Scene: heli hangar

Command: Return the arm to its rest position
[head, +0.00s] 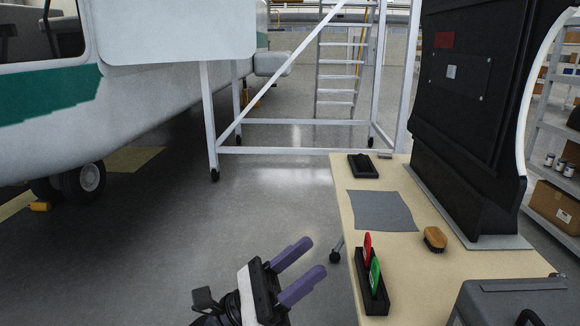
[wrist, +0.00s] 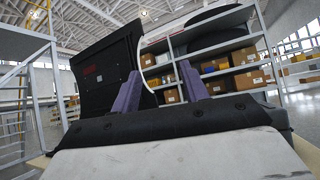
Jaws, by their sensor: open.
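My gripper (head: 306,268) shows at the bottom middle of the head view, left of the wooden table (head: 343,212) and over the floor. Its two purple fingers stand apart with nothing between them. They point up and to the right in the head view. In the wrist view the fingers (wrist: 160,88) also stand apart and empty, with a black panel and shelves beyond them. My gripper touches nothing that I can see. Most of my arm is out of the head view.
The table carries a black holder (head: 372,285) with red and green items, a grey cloth (head: 381,210), a brush (head: 435,239), a black tray (head: 362,166), a grey case (head: 515,303) and a tall black panel (head: 475,110). A helicopter (head: 150,100) stands left. Floor between is clear.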

